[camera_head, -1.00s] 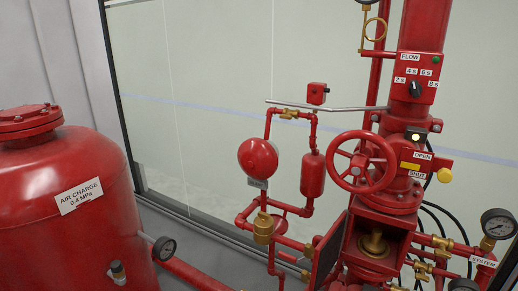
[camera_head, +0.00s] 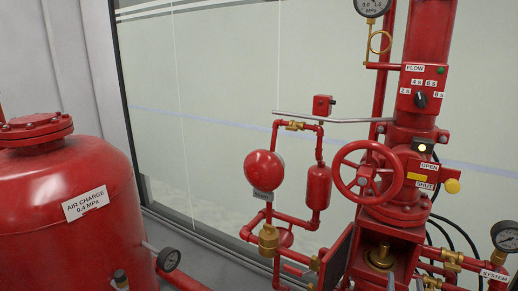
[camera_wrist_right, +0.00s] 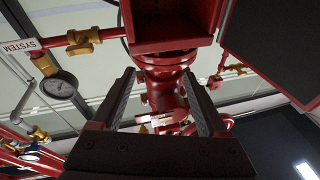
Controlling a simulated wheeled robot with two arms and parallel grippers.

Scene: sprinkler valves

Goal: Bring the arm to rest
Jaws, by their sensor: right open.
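My right gripper (camera_wrist_right: 160,74) is open and empty in the right wrist view, its two dark fingers spread apart. Beyond the fingers stands the red valve riser (camera_wrist_right: 165,90) with its flange, below the red open-fronted box (camera_wrist_right: 175,22). I see no contact between the fingers and the pipework. In the head view the same box holds a brass fitting (camera_head: 381,256), with the red handwheel (camera_head: 366,172) above it. My right gripper cannot be made out clearly in the head view. My left gripper is in neither view.
A red air tank (camera_head: 65,180) stands at left. A red alarm bell (camera_head: 263,170) and thin pipes stand in the middle, before a glass wall (camera_head: 220,80). A pressure gauge (camera_wrist_right: 60,85) and brass valve (camera_wrist_right: 82,40) lie left of my fingers, a dark panel (camera_wrist_right: 280,45) right.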

